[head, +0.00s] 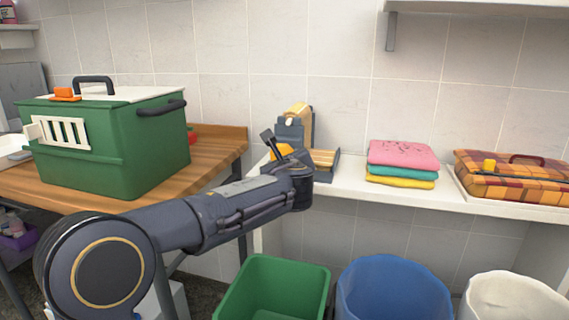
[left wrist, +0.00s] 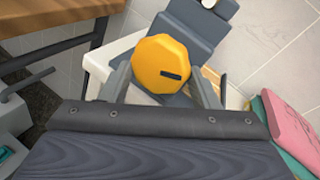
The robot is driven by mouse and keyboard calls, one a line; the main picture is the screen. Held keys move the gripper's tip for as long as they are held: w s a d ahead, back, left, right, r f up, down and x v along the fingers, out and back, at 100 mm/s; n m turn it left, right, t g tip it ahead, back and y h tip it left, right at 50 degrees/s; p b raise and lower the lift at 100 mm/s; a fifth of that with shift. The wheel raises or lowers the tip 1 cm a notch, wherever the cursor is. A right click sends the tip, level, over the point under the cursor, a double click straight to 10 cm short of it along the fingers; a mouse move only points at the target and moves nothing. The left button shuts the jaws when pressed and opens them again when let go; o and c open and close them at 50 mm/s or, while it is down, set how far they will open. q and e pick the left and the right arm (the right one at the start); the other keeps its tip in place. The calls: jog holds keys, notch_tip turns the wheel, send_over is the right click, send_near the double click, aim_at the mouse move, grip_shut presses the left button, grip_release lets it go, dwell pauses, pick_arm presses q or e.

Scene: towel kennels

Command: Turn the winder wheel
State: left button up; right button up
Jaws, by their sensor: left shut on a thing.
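The winder (head: 292,128) is a grey device on the white shelf in the middle of the head view. Its yellow-orange winder wheel (head: 282,151) is partly hidden behind my left gripper (head: 277,150). In the left wrist view the wheel (left wrist: 158,58) is a faceted yellow disc with a dark slot, and it sits between the two fingers of my left gripper (left wrist: 163,78). The left gripper is shut on the wheel. The winder's grey body (left wrist: 200,25) shows behind it. My right gripper is in neither view.
A green kennel box (head: 110,150) stands on the wooden table at left. Folded towels (head: 402,163) and a plaid case (head: 515,178) lie right of the winder on the shelf. Green (head: 270,285), blue (head: 395,290) and white (head: 515,300) bins stand below.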

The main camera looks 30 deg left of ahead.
pick_arm(q)
jog(key=shift+f+m, duration=0.15)
jog(key=shift+m, duration=0.25)
jog(key=o, duration=1)
jog(key=p+v, duration=0.1)
jog(key=v, duration=0.7)
jog(key=shift+w+f, duration=0.1)
